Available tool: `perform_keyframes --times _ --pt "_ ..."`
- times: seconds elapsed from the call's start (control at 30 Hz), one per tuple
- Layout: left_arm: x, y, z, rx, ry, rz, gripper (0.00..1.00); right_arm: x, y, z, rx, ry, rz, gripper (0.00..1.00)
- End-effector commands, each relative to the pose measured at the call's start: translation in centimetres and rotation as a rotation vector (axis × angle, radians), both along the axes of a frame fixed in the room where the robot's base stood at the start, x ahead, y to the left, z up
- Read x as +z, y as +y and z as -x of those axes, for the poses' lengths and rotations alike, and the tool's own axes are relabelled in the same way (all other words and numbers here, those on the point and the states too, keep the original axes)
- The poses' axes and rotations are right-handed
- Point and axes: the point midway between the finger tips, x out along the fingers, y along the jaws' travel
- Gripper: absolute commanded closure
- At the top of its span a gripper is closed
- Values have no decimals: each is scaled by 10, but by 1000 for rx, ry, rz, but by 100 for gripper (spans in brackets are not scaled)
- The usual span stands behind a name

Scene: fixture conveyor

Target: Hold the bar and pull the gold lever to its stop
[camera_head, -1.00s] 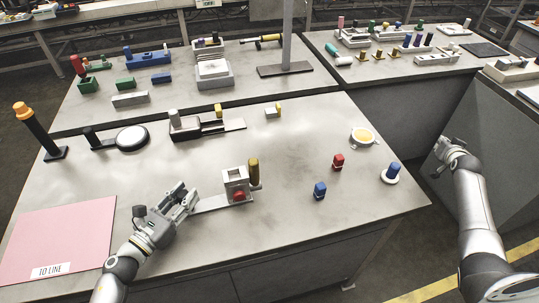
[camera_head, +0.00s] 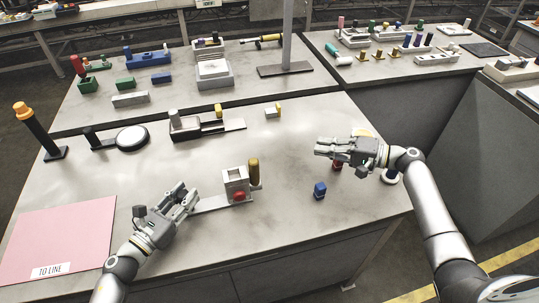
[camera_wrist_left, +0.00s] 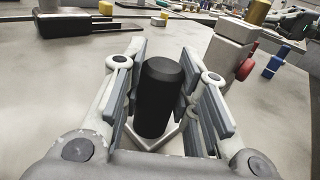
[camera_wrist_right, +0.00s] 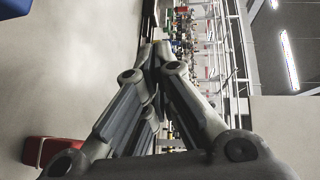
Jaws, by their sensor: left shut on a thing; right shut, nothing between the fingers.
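A grey fixture block (camera_head: 236,184) stands near the table's front middle, with an upright gold lever (camera_head: 254,172) at its right side and a red knob (camera_head: 239,196) on its front. A flat pale plate runs left from it. My left gripper (camera_head: 190,200) is at that plate's left end. In the left wrist view its fingers are closed around an upright black cylindrical bar (camera_wrist_left: 160,95). The gold lever shows there too (camera_wrist_left: 258,12), behind the block. My right gripper (camera_head: 320,149) is shut and empty, above the table to the right of the lever and farther back.
A blue block (camera_head: 320,190) stands between the fixture and the right arm. A red block (camera_head: 337,164) is partly hidden under my right gripper. A pink mat (camera_head: 60,235) lies at left. The table between lever and right gripper is clear.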

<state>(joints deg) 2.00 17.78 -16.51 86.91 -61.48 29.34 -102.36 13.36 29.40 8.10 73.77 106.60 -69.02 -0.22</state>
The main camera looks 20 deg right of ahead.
Motion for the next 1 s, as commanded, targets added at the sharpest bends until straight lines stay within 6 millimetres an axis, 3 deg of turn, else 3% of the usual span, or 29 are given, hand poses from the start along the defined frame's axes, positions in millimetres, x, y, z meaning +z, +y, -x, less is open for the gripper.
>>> perform_keyframes --times 0.1,0.33,0.47,0.8,1.0 --pt "-3 0 1 -1 5 -2 100 3 29 12 71 10 -112 100" --pt "-3 0 1 -1 5 -2 100 7 52 16 116 14 -180 100" --pt "-3 0 1 -1 5 -2 100 8 69 6 116 14 -179 100" --pt "-3 0 1 -1 4 -3 100 8 133 -31 114 14 -178 100" --pt "-3 0 1 0 6 -3 100 6 147 -12 113 15 -174 100"
